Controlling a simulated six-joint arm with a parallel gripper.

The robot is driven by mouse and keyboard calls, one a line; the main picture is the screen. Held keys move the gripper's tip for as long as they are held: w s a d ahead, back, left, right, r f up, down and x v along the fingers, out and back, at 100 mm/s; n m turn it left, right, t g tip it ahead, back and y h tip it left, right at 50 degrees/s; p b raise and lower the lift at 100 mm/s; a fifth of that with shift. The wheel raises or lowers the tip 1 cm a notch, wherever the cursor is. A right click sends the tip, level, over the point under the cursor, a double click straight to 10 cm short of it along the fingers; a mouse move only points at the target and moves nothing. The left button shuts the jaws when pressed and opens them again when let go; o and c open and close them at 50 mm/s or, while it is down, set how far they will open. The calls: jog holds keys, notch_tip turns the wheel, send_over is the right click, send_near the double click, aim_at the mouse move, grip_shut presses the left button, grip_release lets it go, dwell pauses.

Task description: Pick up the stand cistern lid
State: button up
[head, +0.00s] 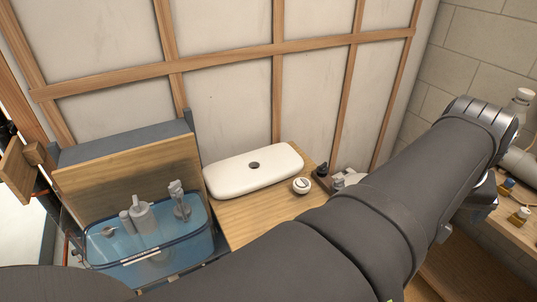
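The white cistern lid (228,179) lies flat on a wooden top (252,222). It is a long rounded slab with a dark round hole near its middle. Nothing is gripping it. To its left is the open, see-through blue cistern (150,266), with grey valve fittings (143,216) standing inside. My gripper is not in view. My dark arm crosses the lower right, in front of part of the wooden top, and is apart from the lid in the picture.
A small round white part (301,185) sits close to the lid's right end. Small dark and grey fittings (341,179) lie farther right. A timber-framed wall (226,104) rises behind the lid. A wooden board (135,174) stands behind the cistern. Another bench (517,232) holds small parts at right.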

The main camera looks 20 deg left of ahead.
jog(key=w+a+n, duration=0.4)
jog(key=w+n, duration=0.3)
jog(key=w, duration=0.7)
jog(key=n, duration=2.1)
send_over(260, 174)
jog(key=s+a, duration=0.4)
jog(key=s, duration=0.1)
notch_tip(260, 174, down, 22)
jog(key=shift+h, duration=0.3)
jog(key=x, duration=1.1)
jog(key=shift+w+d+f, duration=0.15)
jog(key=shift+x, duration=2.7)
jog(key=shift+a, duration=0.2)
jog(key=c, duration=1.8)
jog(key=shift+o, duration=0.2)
